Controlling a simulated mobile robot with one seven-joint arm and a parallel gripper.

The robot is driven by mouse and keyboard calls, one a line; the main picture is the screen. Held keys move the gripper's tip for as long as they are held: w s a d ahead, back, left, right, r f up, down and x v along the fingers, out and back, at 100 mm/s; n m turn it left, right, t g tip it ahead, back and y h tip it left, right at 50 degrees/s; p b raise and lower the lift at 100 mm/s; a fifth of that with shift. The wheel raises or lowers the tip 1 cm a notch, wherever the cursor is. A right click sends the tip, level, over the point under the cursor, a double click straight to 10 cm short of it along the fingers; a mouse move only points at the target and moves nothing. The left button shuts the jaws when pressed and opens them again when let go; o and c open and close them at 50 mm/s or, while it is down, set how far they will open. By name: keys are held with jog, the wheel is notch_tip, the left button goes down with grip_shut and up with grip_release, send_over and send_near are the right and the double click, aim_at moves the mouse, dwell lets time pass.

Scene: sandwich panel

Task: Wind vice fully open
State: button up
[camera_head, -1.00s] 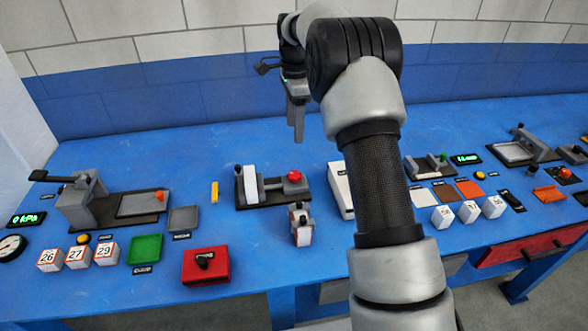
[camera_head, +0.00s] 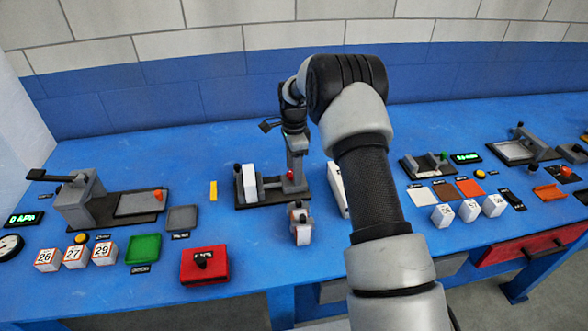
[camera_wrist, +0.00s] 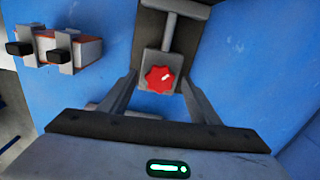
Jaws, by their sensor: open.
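The vice (camera_head: 268,197) sits mid-bench on a dark base. A pale upright block (camera_head: 250,183) stands at its left end, and a rod runs right to a grey end block. The red knob (camera_head: 290,175) is on that end block, partly hidden by my gripper (camera_head: 297,180). In the wrist view the red star-shaped knob (camera_wrist: 158,79) shows between the open fingers of my gripper (camera_wrist: 160,84), with a gap on each side. I cannot tell the fingertips' height relative to the knob. The vice's far end is out of the wrist view.
A small grey-and-white device (camera_head: 301,224) stands just in front of the vice; it also shows in the wrist view (camera_wrist: 68,50). A white box (camera_head: 337,190) stands right, partly behind my arm. A red box (camera_head: 204,265) and a yellow strip (camera_head: 213,191) are left. Bare blue bench lies between.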

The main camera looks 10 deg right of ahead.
jog(key=shift+f, duration=0.15)
jog(key=c, duration=1.1)
jog(key=shift+o, duration=0.2)
